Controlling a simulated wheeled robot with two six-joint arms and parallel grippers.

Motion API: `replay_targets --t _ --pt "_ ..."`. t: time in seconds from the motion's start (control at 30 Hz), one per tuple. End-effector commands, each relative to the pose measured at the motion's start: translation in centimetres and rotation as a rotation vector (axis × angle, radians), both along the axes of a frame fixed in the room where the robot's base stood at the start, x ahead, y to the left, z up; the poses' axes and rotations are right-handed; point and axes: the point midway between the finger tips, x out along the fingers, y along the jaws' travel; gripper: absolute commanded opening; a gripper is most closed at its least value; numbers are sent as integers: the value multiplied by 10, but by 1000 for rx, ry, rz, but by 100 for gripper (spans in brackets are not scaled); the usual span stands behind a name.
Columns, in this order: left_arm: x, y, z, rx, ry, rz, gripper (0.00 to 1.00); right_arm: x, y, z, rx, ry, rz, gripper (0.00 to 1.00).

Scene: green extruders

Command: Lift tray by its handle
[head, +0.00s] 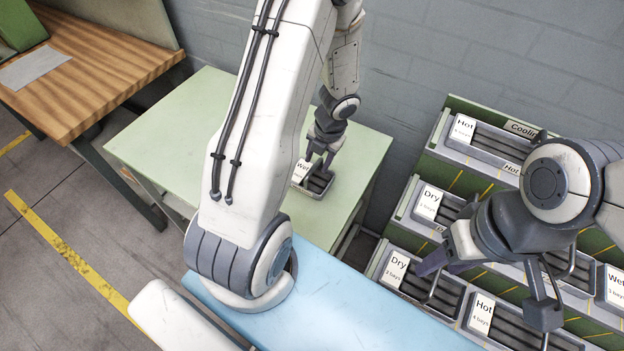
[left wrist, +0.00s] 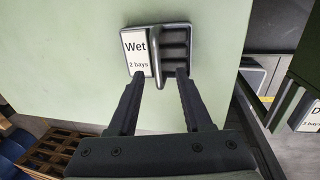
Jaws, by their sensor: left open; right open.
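A small grey tray (head: 316,192) with a white "Wet 2 bays" label sits on the pale green table (head: 170,135). The tray also shows in the left wrist view (left wrist: 186,27), with its raised grey handle (left wrist: 158,66) running down its middle. My left gripper (head: 319,163) is open at the tray. In the left wrist view its fingertips (left wrist: 161,76) lie on either side of the handle's near end, apart from it. Whether they are down at handle height is hard to tell. My right gripper (head: 490,290) is open above the rack trays on the right.
A stepped green rack (head: 470,182) on the right holds several labelled trays, such as a "Dry" tray (head: 428,203) and a "Hot" tray (head: 481,312). A light blue surface (head: 350,310) is in front. A wooden table (head: 90,75) stands at the left. The green table is otherwise clear.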

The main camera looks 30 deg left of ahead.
Motion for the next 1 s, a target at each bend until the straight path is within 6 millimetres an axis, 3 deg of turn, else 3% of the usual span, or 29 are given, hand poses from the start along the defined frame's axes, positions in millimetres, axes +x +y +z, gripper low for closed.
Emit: replay_targets --t 0.33,0.67,0.8,1.0 --pt "-3 13 -47 0 2 2 50 0 0 -27 0 0 1 50" --pt "-3 14 -50 0 -1 3 50 0 0 -28 0 0 0 50" --pt "-3 14 -50 0 -1 3 0 0 0 -27 0 0 0 50" --pt "-3 14 -50 0 -1 3 0 0 0 -28 0 0 0 50"
